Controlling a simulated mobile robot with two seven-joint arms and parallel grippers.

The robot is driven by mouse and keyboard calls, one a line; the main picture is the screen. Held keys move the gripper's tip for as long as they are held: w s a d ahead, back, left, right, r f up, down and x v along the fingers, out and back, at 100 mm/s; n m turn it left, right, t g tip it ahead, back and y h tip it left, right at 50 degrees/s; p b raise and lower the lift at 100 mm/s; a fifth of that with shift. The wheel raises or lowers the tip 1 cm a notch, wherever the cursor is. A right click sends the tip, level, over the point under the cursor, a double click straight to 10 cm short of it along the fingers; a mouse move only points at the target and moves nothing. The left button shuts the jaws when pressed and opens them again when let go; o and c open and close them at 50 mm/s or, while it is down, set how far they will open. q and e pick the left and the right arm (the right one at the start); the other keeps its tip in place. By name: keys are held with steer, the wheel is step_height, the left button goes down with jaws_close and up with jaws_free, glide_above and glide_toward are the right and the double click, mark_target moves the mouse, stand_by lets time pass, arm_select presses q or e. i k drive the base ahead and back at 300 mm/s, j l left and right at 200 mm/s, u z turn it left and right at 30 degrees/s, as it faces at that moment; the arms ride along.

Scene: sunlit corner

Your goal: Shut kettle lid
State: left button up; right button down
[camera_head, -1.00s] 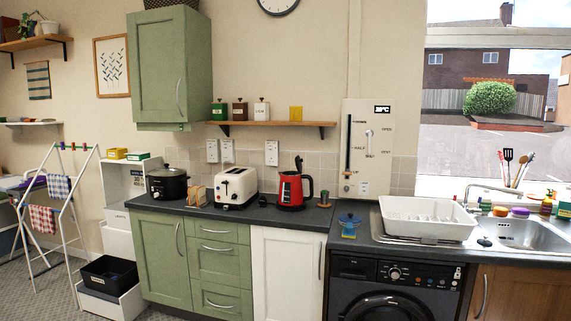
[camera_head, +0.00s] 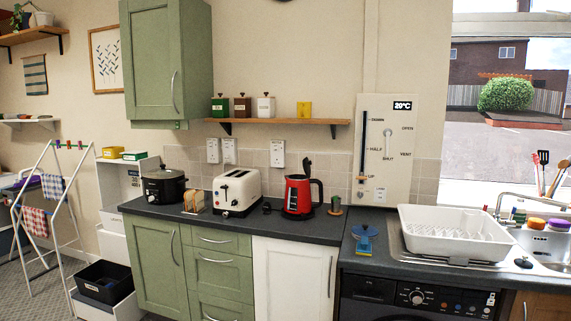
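The red kettle (camera_head: 298,196) stands on the dark worktop, between the cream toaster and a small green-topped object. It has a black handle on its right side and a black base. Its black lid (camera_head: 307,164) is open and sticks up above the kettle's top. Neither of my grippers is in view.
The cream toaster (camera_head: 237,190) stands left of the kettle, with a toast rack (camera_head: 195,200) and black slow cooker (camera_head: 164,186) further left. A shelf (camera_head: 278,121) with canisters hangs above. A white dish rack (camera_head: 452,232) is at right. The worktop in front of the kettle is clear.

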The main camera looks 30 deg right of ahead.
mark_target(306, 163)
steer(key=i+l+u, duration=0.35)
steer(key=i+l, duration=0.15)
steer(key=l, duration=0.35)
steer(key=i+l, duration=0.2)
steer(key=l, duration=0.15)
steer(key=i+l, duration=0.2)
steer(key=l, duration=0.15)
steer(key=i+l, duration=0.15)
steer(key=l, duration=0.15)
steer(key=i+l+u, duration=0.1)
steer(key=l, duration=0.25)
steer(key=i+l, duration=0.3)
